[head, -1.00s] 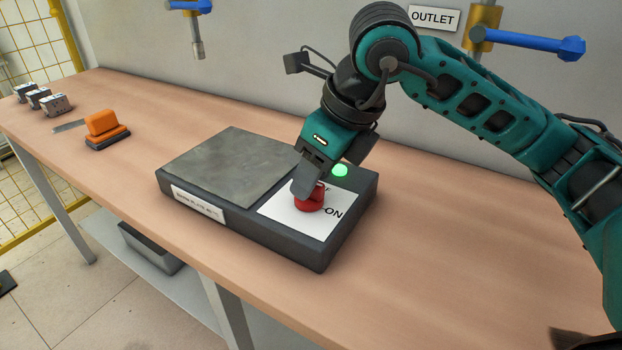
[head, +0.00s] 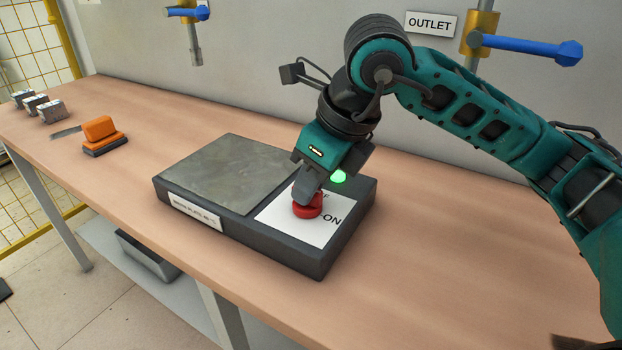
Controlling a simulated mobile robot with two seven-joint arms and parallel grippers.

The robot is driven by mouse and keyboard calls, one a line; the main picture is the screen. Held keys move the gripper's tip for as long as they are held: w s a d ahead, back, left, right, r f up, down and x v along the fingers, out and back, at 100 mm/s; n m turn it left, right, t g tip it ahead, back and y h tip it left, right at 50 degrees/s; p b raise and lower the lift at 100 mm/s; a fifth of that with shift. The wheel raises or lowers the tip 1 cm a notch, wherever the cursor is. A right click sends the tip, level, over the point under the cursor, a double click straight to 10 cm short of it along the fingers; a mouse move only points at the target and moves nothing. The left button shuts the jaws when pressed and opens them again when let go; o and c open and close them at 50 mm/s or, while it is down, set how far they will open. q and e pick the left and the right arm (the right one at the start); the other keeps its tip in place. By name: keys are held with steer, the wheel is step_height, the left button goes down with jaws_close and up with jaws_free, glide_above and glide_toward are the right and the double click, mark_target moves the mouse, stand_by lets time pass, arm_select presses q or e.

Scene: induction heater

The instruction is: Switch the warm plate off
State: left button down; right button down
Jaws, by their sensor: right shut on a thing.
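The warm plate (head: 225,170) is a dark box with a grey metal top on the wooden bench. Its right part has a white label panel (head: 285,228) where "ON" can be read. A red knob (head: 306,211) stands on that panel, and a green lamp (head: 338,176) glows behind it. My right gripper (head: 309,194) points down and is shut on the red knob. Its fingers hide the knob's upper part and some of the label. My left gripper is not in view.
An orange-handled tool (head: 100,130) and several small metal blocks (head: 50,110) lie at the bench's left. Blue-handled valves (head: 525,47) and an "OUTLET" sign (head: 430,24) are on the back wall. The bench front right of the plate is clear.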

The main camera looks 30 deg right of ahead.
steer(key=shift+n, duration=0.4)
steer(key=shift+w+n+y+b, duration=0.1)
steer(key=shift+n+y+b, duration=0.5)
steer(key=shift+n, duration=0.4)
steer(key=n, duration=0.1)
steer(key=n+g, duration=0.1)
steer(key=n, duration=0.1)
steer(key=shift+w+d+n+g+y+b, duration=0.1)
steer(key=shift+n+g+y+b, duration=0.2)
steer(key=shift+b, duration=0.05)
steer(key=n+g, duration=0.1)
steer(key=n, duration=0.2)
steer(key=n+g, duration=0.1)
steer(key=n, duration=0.2)
steer(key=shift+w+g+y, duration=0.15)
steer(key=shift+g+y, duration=0.15)
steer(key=n+g, duration=0.1)
steer(key=n, duration=0.3)
steer(key=shift+w, duration=0.1)
steer(key=shift+n+g, duration=0.4)
steer(key=shift+n, duration=0.6)
